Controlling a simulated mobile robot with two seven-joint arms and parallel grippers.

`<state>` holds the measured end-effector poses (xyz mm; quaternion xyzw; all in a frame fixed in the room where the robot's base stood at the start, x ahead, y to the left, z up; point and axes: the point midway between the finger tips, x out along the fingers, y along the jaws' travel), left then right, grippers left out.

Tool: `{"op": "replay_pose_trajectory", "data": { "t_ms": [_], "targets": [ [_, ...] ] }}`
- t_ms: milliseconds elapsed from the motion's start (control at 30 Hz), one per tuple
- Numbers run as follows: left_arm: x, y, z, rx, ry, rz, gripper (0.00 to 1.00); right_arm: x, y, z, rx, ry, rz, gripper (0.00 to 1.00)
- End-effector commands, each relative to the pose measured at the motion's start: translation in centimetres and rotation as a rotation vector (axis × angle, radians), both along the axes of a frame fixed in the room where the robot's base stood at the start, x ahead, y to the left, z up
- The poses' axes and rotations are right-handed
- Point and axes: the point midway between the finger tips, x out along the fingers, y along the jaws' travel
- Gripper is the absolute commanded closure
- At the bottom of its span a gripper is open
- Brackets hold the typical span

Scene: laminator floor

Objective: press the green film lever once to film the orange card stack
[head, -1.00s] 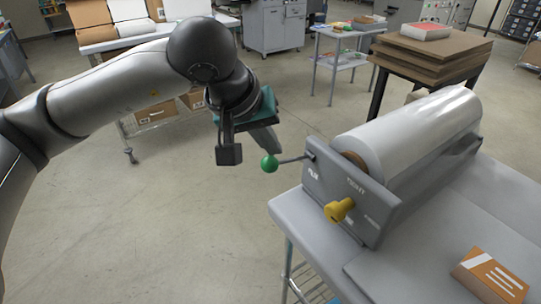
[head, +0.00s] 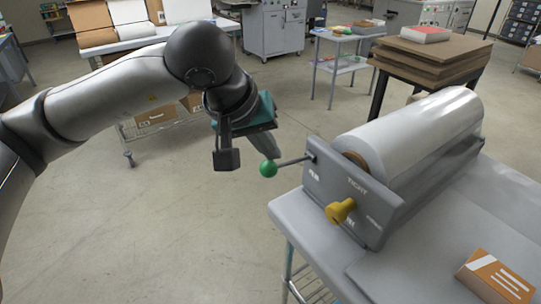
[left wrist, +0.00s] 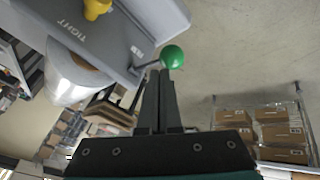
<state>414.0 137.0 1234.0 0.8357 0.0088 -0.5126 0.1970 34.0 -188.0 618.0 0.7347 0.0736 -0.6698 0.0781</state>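The green film lever is a thin rod with a green ball (head: 268,169) at its end. It sticks out left from the grey laminator panel (head: 330,190), angled slightly down toward the ball. My left gripper (head: 267,150) is right above the ball, fingers pointing down. In the left wrist view its two fingers (left wrist: 160,75) lie together, shut with nothing between them, and their tips appear at the ball (left wrist: 172,56); contact is hard to tell. The orange card stack (head: 497,276) with white stripes lies on the grey table at the lower right. My right gripper is not in view.
A yellow knob (head: 340,210) sits on the panel below the word TIGHT. A large film roll (head: 415,130) lies behind the panel. The grey table (head: 405,275) has bare room before the cards. Open floor lies left of the table.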

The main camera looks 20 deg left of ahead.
Motion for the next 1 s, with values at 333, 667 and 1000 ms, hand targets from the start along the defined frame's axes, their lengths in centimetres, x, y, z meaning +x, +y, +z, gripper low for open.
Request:
{"op": "replay_pose_trajectory", "data": {
  "t_ms": [333, 667, 1000],
  "targets": [
    [-0.1, 0.06, -0.45, 0.0, 0.001, 0.0, 1.0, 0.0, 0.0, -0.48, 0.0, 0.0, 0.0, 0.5],
    [-0.18, 0.12, -0.79, 0.001, 0.001, 0.0, 1.0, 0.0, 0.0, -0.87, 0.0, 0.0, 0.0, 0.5],
    [-0.21, 0.13, -0.83, 0.0, 0.002, 0.0, 1.0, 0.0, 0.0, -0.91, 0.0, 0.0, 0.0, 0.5]
  ]
}}
